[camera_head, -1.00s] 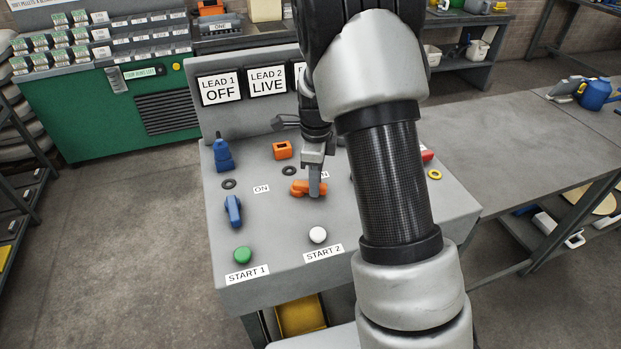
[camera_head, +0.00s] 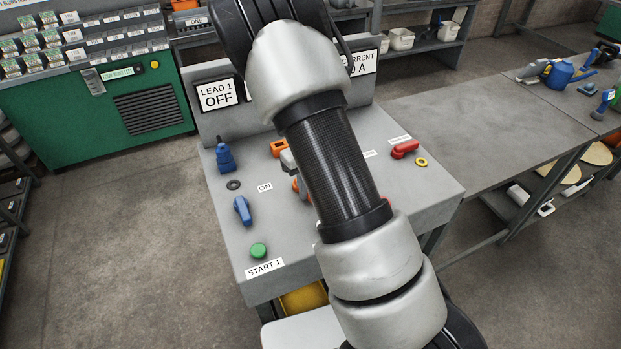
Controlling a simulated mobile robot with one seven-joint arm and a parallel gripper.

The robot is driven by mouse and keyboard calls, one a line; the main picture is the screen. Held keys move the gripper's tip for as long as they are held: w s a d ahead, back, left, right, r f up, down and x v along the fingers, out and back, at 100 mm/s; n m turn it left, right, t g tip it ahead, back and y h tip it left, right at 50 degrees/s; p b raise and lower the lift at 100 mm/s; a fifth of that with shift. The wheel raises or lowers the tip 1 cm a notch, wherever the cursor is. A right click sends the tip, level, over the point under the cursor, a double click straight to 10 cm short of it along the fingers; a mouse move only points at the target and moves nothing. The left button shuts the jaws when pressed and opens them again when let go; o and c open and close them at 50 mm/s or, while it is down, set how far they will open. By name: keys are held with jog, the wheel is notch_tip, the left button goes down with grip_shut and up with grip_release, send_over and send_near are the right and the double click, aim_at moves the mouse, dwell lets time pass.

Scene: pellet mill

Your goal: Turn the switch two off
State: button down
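The orange switch two handle (camera_head: 296,188) shows only as a sliver at the left edge of my arm, on the grey sloped console (camera_head: 225,255). Its angle cannot be told. A small grey part of my gripper (camera_head: 287,160) shows just above it; the fingertips are hidden behind my arm, so contact and opening cannot be seen. The LEAD 2 sign and the START 2 button are also hidden. The LEAD 1 sign (camera_head: 218,95) reads OFF.
A blue switch (camera_head: 242,210), a green START 1 button (camera_head: 258,250) and a blue plug (camera_head: 225,158) are on the console's left. An orange block (camera_head: 278,147) sits behind switch two. A red switch (camera_head: 405,149) is on the right. A grey table (camera_head: 490,120) adjoins on the right.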

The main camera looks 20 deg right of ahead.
jog(key=shift+a+m+p, duration=0.4)
jog(key=shift+m+p, duration=0.35)
jog(key=shift+m, duration=0.25)
jog(key=c, duration=1.6)
grip_release()
jog(key=shift+s, duration=0.1)
notch_tip(320, 180, up, 18)
jog(key=shift+f+p, duration=0.25)
jog(key=shift+p, duration=0.2)
jog(key=shift+a, duration=0.1)
